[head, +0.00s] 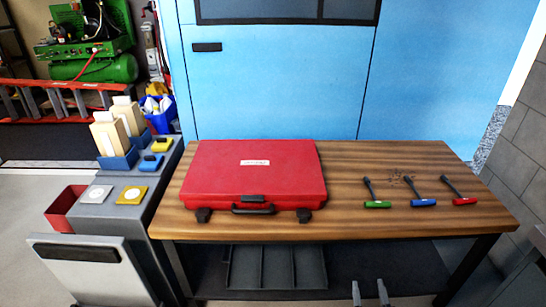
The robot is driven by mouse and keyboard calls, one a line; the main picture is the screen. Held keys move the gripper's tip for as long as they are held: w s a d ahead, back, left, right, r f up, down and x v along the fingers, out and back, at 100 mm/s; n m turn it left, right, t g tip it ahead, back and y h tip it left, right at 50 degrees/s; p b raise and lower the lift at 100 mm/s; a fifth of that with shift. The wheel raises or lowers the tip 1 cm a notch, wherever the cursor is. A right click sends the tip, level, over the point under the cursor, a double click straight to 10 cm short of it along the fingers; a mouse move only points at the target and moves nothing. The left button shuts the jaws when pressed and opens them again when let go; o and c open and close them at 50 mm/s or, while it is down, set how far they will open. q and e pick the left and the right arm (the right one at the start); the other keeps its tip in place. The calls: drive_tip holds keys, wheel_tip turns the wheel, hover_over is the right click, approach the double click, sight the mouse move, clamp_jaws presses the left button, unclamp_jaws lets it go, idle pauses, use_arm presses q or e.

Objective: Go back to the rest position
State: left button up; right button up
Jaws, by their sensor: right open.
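My right gripper (370,293) shows only as two fingertips at the bottom edge, apart and empty, in front of the table and low in the picture. My left gripper is out of view. A shut red case (254,175) lies flat on the wooden table (345,222), its dark handle facing me. To its right lie three duct brushes with dark shafts: one with a green handle (377,204), one with a blue handle (424,202) and one with a red handle (464,201). My right gripper touches none of them.
Small dark bits (396,175) lie near the brushes. A grey cart (100,215) with boxes and blue bins stands left of the table. A blue cabinet (280,85) is behind it, a grey block wall (520,150) at right. A dark shelf is under the table.

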drive_tip(key=d, duration=0.5)
drive_tip(key=s+f+m+g, duration=0.3)
drive_tip(key=s+m+g, duration=0.1)
drive_tip(key=s+m, duration=0.4)
drive_tip(key=s+f+m+g, duration=0.4)
drive_tip(key=s+m, duration=0.2)
drive_tip(key=m, duration=0.4)
drive_tip(key=s+r+m+y, duration=0.35)
drive_tip(key=r+m, duration=0.45)
drive_tip(key=m, duration=0.4)
drive_tip(key=a+m+t, duration=0.1)
drive_tip(key=a+m, duration=0.4)
drive_tip(key=a, duration=0.3)
wheel_tip(320, 180, up, 8)
drive_tip(key=p, duration=0.8)
drive_tip(key=shift+f, duration=0.25)
drive_tip(key=shift+y, duration=0.25)
